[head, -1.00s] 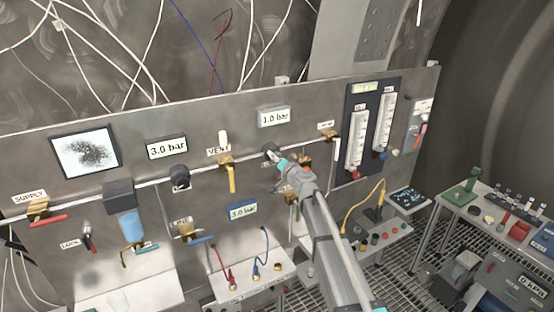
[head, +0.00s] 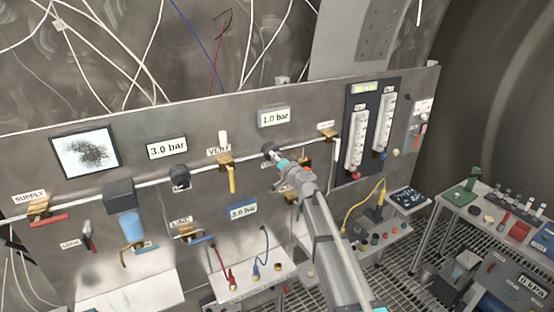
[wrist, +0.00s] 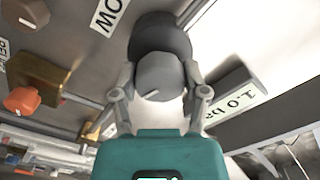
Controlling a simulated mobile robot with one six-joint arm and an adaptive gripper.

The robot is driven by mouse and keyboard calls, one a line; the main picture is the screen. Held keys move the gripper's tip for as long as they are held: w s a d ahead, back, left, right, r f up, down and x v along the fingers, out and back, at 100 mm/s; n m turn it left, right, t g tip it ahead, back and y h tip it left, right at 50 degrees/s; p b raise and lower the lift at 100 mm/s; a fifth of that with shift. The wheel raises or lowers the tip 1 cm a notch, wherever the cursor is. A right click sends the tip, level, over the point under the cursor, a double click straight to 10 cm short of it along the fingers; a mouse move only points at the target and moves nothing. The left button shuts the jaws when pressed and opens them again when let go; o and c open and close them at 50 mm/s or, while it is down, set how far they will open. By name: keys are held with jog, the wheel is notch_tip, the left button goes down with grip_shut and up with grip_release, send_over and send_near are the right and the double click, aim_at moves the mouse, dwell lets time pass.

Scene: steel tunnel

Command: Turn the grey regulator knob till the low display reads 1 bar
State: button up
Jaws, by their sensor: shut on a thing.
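The grey regulator knob (wrist: 160,75) sits between the two fingers of my gripper (wrist: 160,98) in the wrist view, with a pale pointer line on its face. The fingers are shut on its sides. In the head view my gripper (head: 281,161) reaches the dark regulator (head: 270,149) on the panel's pipe, and the knob is mostly hidden by it. The low display (head: 274,118) above the regulator reads 1.0 bar. It also shows, rotated, in the wrist view (wrist: 235,101).
Another display (head: 166,148) reads 3.0 bar, and a blue one (head: 243,211) reads 5.0 bar. The yellow-handled vent valve (head: 232,175) is left of my gripper. An orange knob (wrist: 20,101) lies left in the wrist view. Flow meters (head: 357,138) stand at right.

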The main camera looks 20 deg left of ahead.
jog(key=o, duration=1.1)
jog(key=shift+o, duration=0.2)
jog(key=shift+d, duration=0.1)
jog(key=v, duration=1.1)
jog(key=shift+s+d, duration=0.3)
